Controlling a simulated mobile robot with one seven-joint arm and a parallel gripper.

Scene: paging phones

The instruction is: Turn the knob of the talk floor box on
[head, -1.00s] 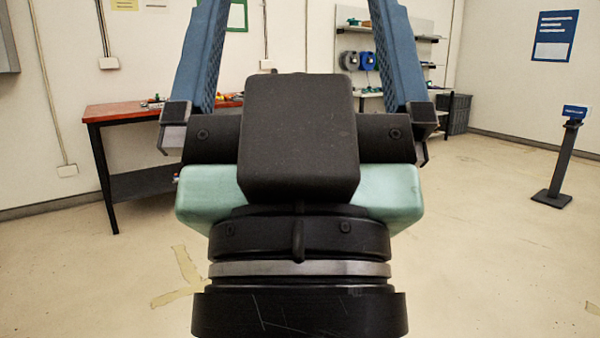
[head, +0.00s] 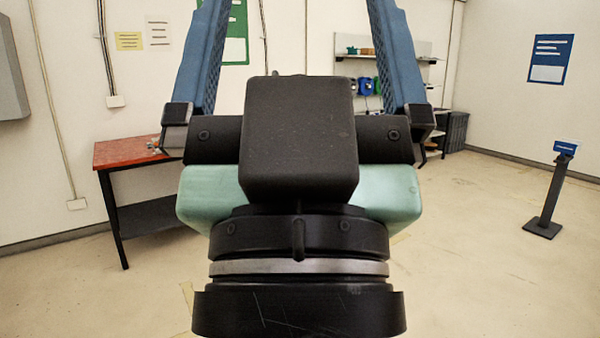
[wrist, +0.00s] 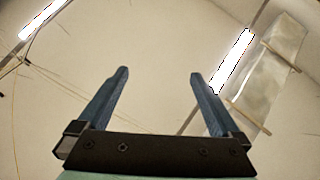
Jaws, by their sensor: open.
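My gripper (wrist: 158,73) is open and empty, its two blue fingers apart and pointing up in the wrist view. In the head view the same fingers rise past the top of the picture, with the black and pale green gripper body in the middle. I cannot make out a talk floor box or its knob in either view. The wrist view shows only ceiling, lights and a duct behind the fingers. My arm hides the middle of the room in the head view.
A red-topped table (head: 128,151) stands at the left by the wall. A dark post stand (head: 553,195) with a small blue sign is at the right. Shelves with spools (head: 364,86) are at the back, beside a dark crate (head: 458,130). The floor at right is open.

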